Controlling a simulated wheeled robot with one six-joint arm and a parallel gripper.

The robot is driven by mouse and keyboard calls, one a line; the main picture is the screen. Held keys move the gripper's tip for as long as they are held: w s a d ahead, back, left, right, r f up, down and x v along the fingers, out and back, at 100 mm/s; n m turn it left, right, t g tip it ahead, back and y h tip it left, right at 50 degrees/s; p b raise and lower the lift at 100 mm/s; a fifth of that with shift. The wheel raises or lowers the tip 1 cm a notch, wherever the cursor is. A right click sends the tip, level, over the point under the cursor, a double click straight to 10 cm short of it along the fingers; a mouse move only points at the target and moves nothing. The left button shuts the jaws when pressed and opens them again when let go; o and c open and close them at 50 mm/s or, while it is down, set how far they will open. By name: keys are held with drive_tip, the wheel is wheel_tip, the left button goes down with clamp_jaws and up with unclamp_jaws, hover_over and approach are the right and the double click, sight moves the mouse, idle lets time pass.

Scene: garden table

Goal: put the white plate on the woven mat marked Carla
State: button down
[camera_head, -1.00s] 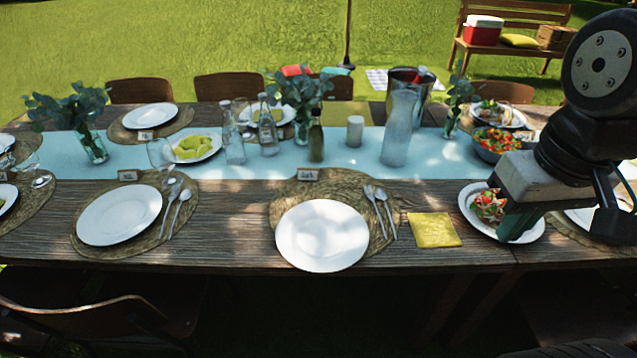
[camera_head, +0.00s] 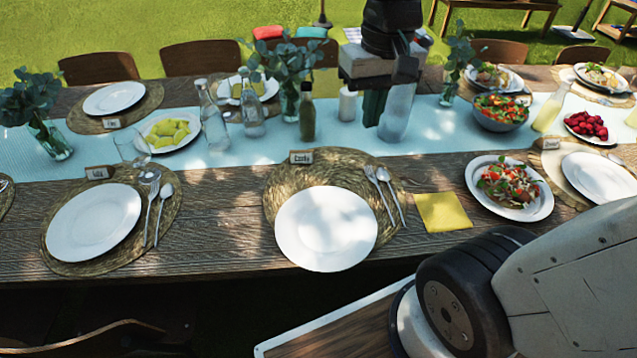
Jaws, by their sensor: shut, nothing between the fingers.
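A white plate (camera_head: 326,228) lies flat on a round woven mat (camera_head: 277,190) at the front middle of the table. It sits toward the near side of the mat and overhangs the mat's front edge, close to the table edge. A name card (camera_head: 302,156) stands at the mat's back; its small writing starts with C but I cannot read it surely. My gripper (camera_head: 375,106) is shut and empty, up at the table runner, beyond the mat and apart from the plate. Its fingers point down between a white candle and a glass carafe in the picture.
A fork and spoon (camera_head: 385,196) lie on the mat's right side, with a yellow napkin (camera_head: 443,212) beyond. The carafe (camera_head: 397,112), candle (camera_head: 347,105) and dark bottle (camera_head: 307,113) stand around my gripper. Another set plate (camera_head: 93,222) lies left.

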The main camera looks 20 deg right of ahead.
drive_tip(key=m+g, duration=0.1)
hover_over(324, 195)
drive_tip(key=d, duration=0.4)
wheel_tip(324, 195, down, 6)
drive_tip(key=w+f, duration=0.4)
drive_tip(key=f, duration=0.2)
drive_tip(key=w+f, duration=0.2)
drive_tip(key=f, duration=0.3)
drive_tip(key=w+f+m+g, duration=0.1)
drive_tip(key=w+f, duration=0.2)
drive_tip(key=f, duration=0.2)
drive_tip(key=w+f+m, duration=0.1)
drive_tip(key=w+f, duration=0.1)
drive_tip(key=f, duration=0.2)
drive_tip(key=shift+w+f+g+y, duration=0.3)
drive_tip(key=shift+f+g, duration=0.1)
drive_tip(key=shift+s+f, duration=0.1)
drive_tip(key=shift+f, duration=0.1)
drive_tip(key=s+a, duration=0.1)
drive_tip(key=s, duration=0.2)
drive_tip(key=s+a, duration=0.1)
drive_tip(key=s, duration=0.3)
drive_tip(key=s+a, duration=0.2)
drive_tip(key=s, duration=0.2)
drive_tip(key=shift+s+f, duration=0.1)
drive_tip(key=shift+f, duration=0.7)
